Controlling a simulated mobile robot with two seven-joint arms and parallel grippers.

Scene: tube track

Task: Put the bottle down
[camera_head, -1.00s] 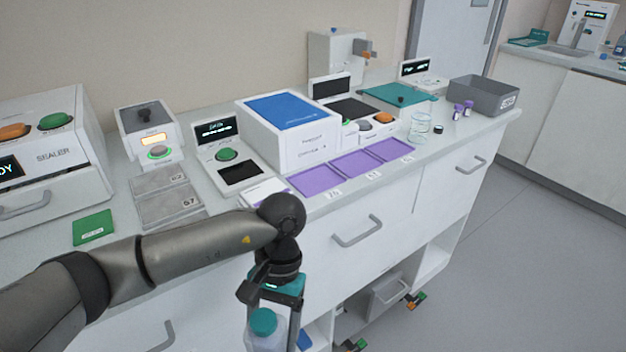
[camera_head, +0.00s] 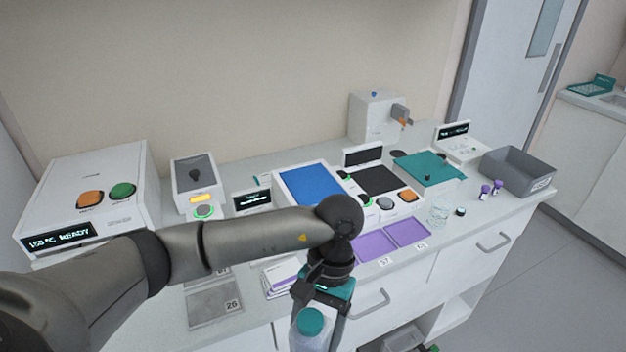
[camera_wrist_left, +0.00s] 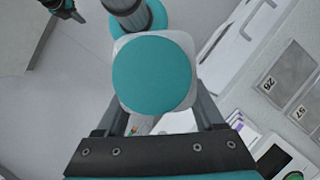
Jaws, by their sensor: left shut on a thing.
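A clear bottle with a teal cap (camera_head: 310,322) is held in my left gripper (camera_head: 322,318), low in front of the counter's front edge in the head view. In the left wrist view the bottle's teal cap (camera_wrist_left: 152,76) fills the middle, seen from above, between the two fingers (camera_wrist_left: 165,118). The gripper is shut on the bottle, which looks about upright. Its lower part is cut off by the bottom of the head view.
The counter (camera_head: 470,215) carries a sealer (camera_head: 85,195), a blue-topped box (camera_head: 310,185), purple mats (camera_head: 408,232), grey numbered pads (camera_head: 213,303), a beaker (camera_head: 438,212) and a grey bin (camera_head: 518,172). Bare counter shows near the beaker. Drawers and a lower shelf are below.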

